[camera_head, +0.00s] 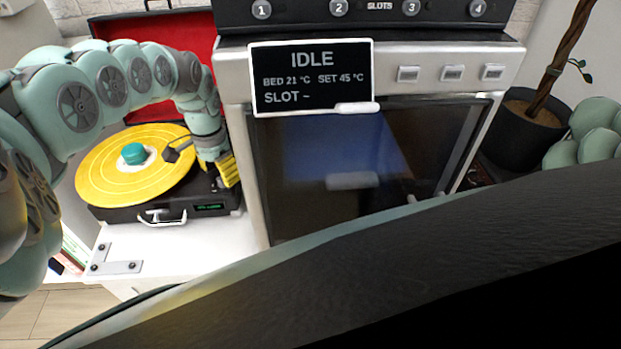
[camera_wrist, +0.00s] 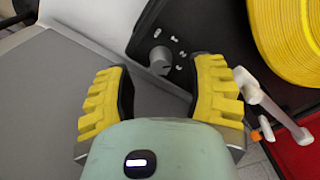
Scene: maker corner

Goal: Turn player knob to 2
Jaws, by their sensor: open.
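The record player (camera_head: 110,212) is a black open case with a red-lined lid and a yellow disc (camera_head: 98,185) on its platter. In the wrist view, a small grey knob (camera_wrist: 160,57) sits on the player's black deck (camera_wrist: 150,27), with small white marks around part of it. My gripper (camera_wrist: 161,72) has yellow ribbed fingers, spread wide, with the knob in the gap toward the fingertips. Neither finger visibly touches it. In the head view my gripper (camera_head: 228,172) is over the deck's right side and hides the knob. The marks are too small to read.
A printer-like machine (camera_head: 232,72) with a display reading IDLE stands close to the right of my gripper. The white tonearm (camera_wrist: 262,95) is just right of my right finger in the wrist view. A potted plant (camera_head: 520,130) stands at the far right.

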